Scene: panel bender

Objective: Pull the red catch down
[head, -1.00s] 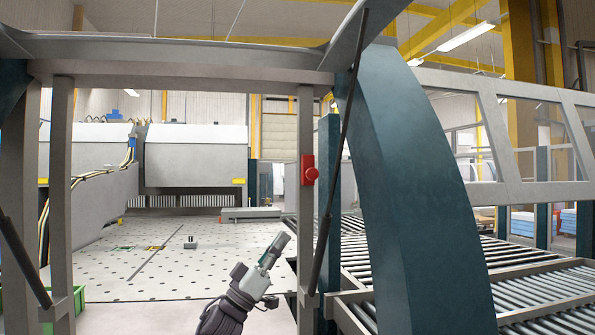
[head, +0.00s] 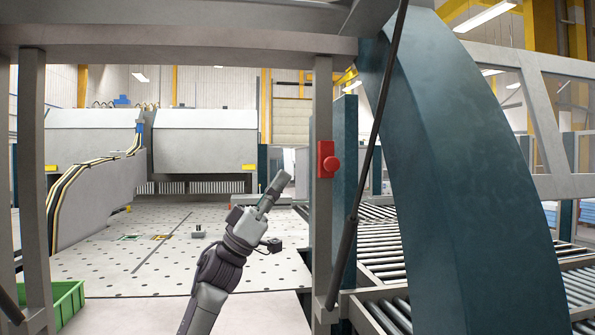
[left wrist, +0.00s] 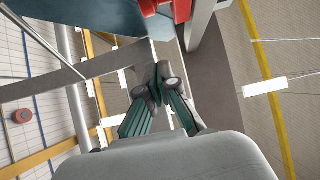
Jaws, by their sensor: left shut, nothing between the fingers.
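The red catch (head: 327,160) is a red plate with a round knob, fixed to a grey upright post. My left gripper (head: 281,180) is shut and empty. In the head view it points up and right, left of the catch and a little below it, with a visible gap between them. In the left wrist view the closed fingertips (left wrist: 158,80) show in the middle, and a red part (left wrist: 165,7), which looks like the catch, shows at the top edge, apart from them. My right gripper is out of view.
The grey post (head: 322,230) and a dark strut (head: 368,170) stand right of my left arm, beside a thick teal machine arm (head: 460,180). A perforated table (head: 100,265) lies behind. A green crate (head: 68,300) is at lower left. Roller conveyors (head: 385,270) run at right.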

